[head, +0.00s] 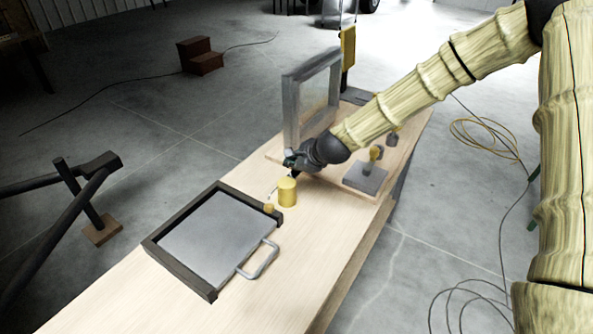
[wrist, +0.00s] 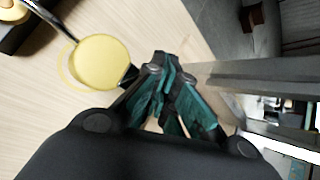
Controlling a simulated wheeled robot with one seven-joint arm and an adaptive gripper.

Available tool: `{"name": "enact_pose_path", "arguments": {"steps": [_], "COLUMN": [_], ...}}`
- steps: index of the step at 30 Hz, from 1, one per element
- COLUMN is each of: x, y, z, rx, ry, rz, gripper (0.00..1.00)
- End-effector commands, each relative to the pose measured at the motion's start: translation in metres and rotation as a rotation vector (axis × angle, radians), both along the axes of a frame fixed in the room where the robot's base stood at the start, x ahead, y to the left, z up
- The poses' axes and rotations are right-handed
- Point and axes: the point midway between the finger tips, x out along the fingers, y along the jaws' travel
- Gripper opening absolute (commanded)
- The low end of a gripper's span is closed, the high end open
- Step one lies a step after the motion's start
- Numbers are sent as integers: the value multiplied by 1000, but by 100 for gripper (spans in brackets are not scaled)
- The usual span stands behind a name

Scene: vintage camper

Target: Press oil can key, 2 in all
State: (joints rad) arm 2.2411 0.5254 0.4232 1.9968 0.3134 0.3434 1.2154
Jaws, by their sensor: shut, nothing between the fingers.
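The oil can (head: 287,193) is a yellow cylinder standing upright on the wooden bench. In the wrist view its round yellow top (wrist: 101,62) shows, with a thin dark spout (wrist: 52,22) reaching to the upper left. A small dark piece, probably the key (wrist: 130,75), sticks out of the can's side towards my fingers. My gripper (head: 289,160) is just behind the can in the head view. In the wrist view my gripper (wrist: 166,62) has its teal-sided fingers together and empty, right beside the dark piece. I cannot tell whether they touch.
A dark-framed tray (head: 180,270) with a handle (head: 262,262) lies in front of the can; a small yellow piece (head: 268,208) sits at its corner. A grey upright frame (head: 290,110) stands behind my gripper. A grey block (head: 365,180) is to the right.

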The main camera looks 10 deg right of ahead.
Motion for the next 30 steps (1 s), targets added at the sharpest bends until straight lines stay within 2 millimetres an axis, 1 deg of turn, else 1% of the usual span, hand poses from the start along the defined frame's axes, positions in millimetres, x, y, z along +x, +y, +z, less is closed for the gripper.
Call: {"name": "enact_pose_path", "arguments": {"steps": [6,22,30], "x": [-1,-2,-2], "y": [0,0,0], "z": [-4,-5,2], "rx": [0,0,0], "ry": [3,5,5], "rz": [0,1,0], "gripper": [0,0,0]}}
